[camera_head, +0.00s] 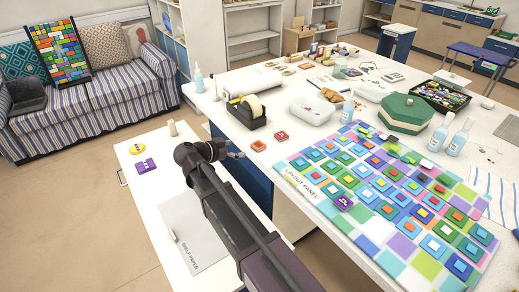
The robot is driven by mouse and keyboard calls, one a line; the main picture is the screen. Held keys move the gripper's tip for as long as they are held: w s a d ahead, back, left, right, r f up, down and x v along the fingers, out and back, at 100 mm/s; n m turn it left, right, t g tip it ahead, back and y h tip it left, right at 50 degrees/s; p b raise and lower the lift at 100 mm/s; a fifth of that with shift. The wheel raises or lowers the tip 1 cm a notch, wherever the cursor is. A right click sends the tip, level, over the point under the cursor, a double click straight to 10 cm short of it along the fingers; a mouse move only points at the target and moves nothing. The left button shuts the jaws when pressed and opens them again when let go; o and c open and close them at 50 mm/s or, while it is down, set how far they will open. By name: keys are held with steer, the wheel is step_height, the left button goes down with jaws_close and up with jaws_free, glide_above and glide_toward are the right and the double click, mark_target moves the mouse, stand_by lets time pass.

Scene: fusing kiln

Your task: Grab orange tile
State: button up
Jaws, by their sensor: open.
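A small orange tile (258,146) lies by itself on the white table near its left edge, to the left of the layout panel. My gripper (238,151) is open and empty just left of the orange tile, its fingers pointing right towards it. A gap shows between the fingertips and the tile in this view; their height above the table is hard to tell. A red tile (281,137) with a white mark lies just right of and behind the orange one.
The layout panel (309,190) holds many coloured tiles. A black tape dispenser (246,115) stands behind the orange tile. A clear container (312,113) stands further back. On the lower white surface lie a purple tile (147,166), a yellow round piece (138,149) and shelf paper (195,245).

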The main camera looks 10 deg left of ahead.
mark_target(258, 145)
steer(key=shift+b+x, duration=0.65)
steer(key=shift+x, duration=1.7)
steer(key=shift+w, duration=0.1)
steer(key=shift+b+x, duration=0.9)
steer(key=shift+x, duration=1.65)
steer(key=c, duration=1.2)
